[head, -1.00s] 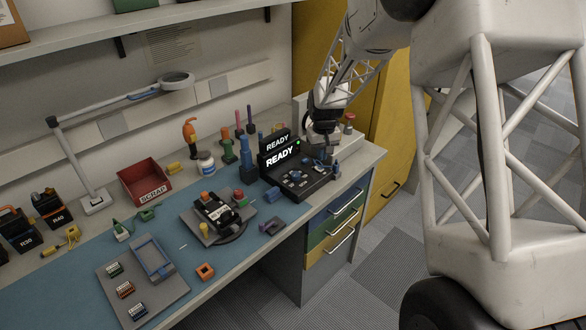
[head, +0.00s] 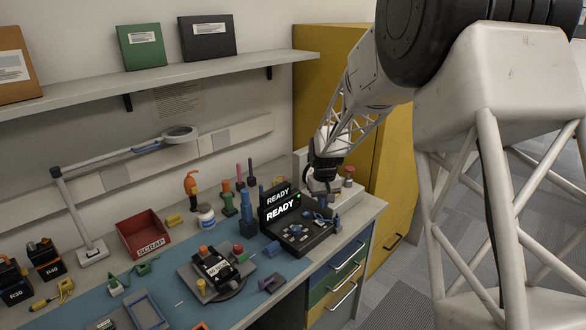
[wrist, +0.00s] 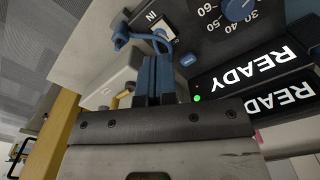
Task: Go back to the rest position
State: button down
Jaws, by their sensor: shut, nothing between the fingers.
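My gripper (head: 322,200) hangs at the right end of the bench, just beside the black console with the READY displays (head: 282,211). In the wrist view my gripper's blue fingers (wrist: 156,80) are together with nothing between them. The READY display (wrist: 244,75) and a green light show close to the right of the fingers there. A blue cable plug (wrist: 162,38) sits at a port marked IN beyond the fingertips. In the head view the fingertips are small and partly lost against the console.
The bench holds a round fixture with a radio (head: 214,268), a red SCRAP bin (head: 142,236), a magnifier lamp (head: 92,250) and several upright tools. A shelf (head: 160,84) runs above along the wall. Yellow cabinets (head: 365,150) stand behind my arm.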

jog(key=s+d+r+m+t, duration=0.1)
jog(key=s+d+r, duration=0.2)
jog(key=s+r, duration=0.6)
jog(key=s+d+r, duration=0.2)
jog(key=s+r, duration=0.5)
jog(key=s, duration=0.5)
jog(key=s+d+r+m, duration=0.1)
jog(key=s+d, duration=0.1)
jog(key=s, duration=1.1)
jog(key=s+d+m+t, duration=0.1)
jog(key=s, duration=1.3)
jog(key=shift+d+r+t, duration=0.3)
jog(key=shift+d+r, duration=0.05)
jog(key=shift+r, duration=0.05)
